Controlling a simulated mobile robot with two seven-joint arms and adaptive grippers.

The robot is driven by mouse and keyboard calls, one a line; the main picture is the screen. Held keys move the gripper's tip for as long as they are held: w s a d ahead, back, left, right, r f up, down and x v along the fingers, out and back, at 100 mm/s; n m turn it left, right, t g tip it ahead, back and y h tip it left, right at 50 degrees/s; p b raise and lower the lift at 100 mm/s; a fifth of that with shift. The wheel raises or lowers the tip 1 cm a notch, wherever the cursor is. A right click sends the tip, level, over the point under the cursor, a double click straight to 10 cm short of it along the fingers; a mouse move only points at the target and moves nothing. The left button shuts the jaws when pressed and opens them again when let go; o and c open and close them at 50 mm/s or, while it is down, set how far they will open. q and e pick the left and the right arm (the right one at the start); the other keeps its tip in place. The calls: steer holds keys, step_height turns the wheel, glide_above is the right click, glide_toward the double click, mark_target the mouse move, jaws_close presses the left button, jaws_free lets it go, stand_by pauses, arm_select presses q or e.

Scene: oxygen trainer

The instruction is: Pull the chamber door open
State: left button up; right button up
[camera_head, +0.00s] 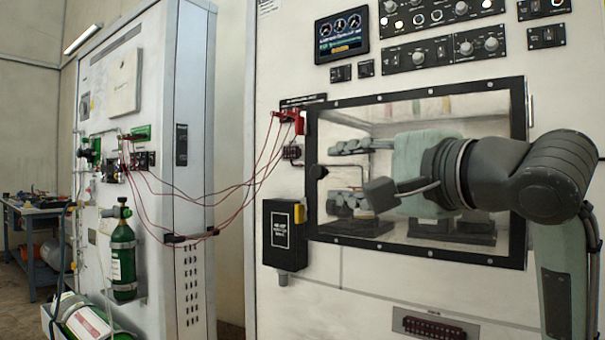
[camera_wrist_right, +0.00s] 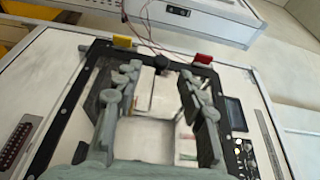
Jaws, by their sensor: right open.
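The chamber door (camera_head: 420,253) is a black-framed clear panel on the white cabinet and looks shut, flush with the front. A small dark knob (camera_head: 318,172) sits on its left frame edge. My right gripper (camera_head: 377,192) is in front of the clear panel, to the right of the knob and apart from it. In the right wrist view, the gripper (camera_wrist_right: 158,92) has its two grey fingers spread wide with nothing between them. The door frame (camera_wrist_right: 68,103) shows around them there, and a dark knob-like shape (camera_wrist_right: 162,64) lies beyond the fingertips. My left gripper is out of view.
A control panel (camera_head: 440,35) sits above. A second cabinet (camera_head: 180,150) with a green cylinder (camera_head: 123,255) stands left.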

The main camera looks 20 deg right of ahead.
mark_target(322, 172)
steer(key=shift+w+r, duration=0.1)
steer(key=shift+w, duration=0.3)
steer(key=x, duration=0.4)
steer(key=shift+w+a+p, duration=0.15)
steer(key=shift+w+p, duration=0.2)
steer(key=shift+w, duration=0.05)
steer(key=shift+w+a, duration=0.2)
steer(key=shift+w, duration=0.45)
steer(key=shift+c, duration=0.8)
steer(key=c, duration=0.7)
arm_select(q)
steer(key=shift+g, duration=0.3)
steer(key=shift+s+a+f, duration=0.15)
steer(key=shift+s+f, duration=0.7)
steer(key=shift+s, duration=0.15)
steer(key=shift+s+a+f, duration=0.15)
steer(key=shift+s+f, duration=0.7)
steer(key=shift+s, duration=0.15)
arm_select(e)
jaws_close()
